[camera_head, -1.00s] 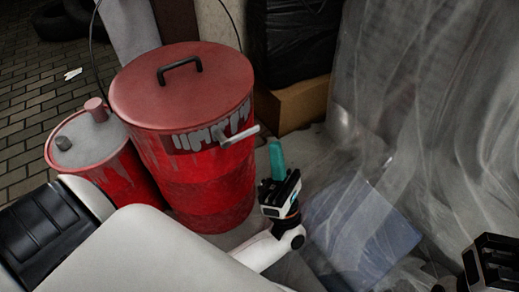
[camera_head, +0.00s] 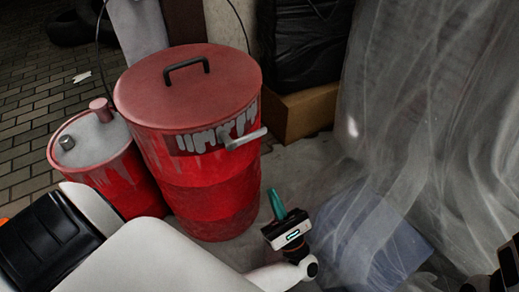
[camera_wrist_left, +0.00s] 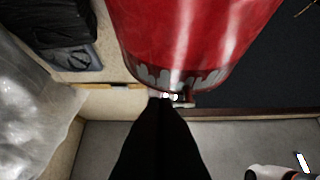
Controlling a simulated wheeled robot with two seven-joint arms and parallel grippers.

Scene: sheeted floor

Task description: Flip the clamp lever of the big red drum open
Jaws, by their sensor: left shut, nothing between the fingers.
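The big red drum (camera_head: 200,185) stands upright with its red lid (camera_head: 150,85) on. Its pale clamp lever (camera_head: 246,139) sticks out to the right from the front of the rim, below the lid. My left gripper (camera_head: 276,204), with teal fingers, is shut and empty. In the head view it is below and slightly right of the lever, apart from it. In the left wrist view the drum (camera_wrist_left: 195,35) fills the top. My dark gripper (camera_wrist_left: 167,100) points toward its rim there and partly covers the lever area. My right gripper (camera_head: 508,265) is cut off at the right edge; its fingers cannot be made out.
A smaller red drum (camera_head: 115,175) stands left of the big one. A cardboard box (camera_head: 300,112) with a black bag (camera_head: 310,45) is behind on the right. Clear plastic sheeting (camera_head: 430,130) hangs at right, over a blue flat thing (camera_head: 375,240). Sheeted floor is free around my left gripper.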

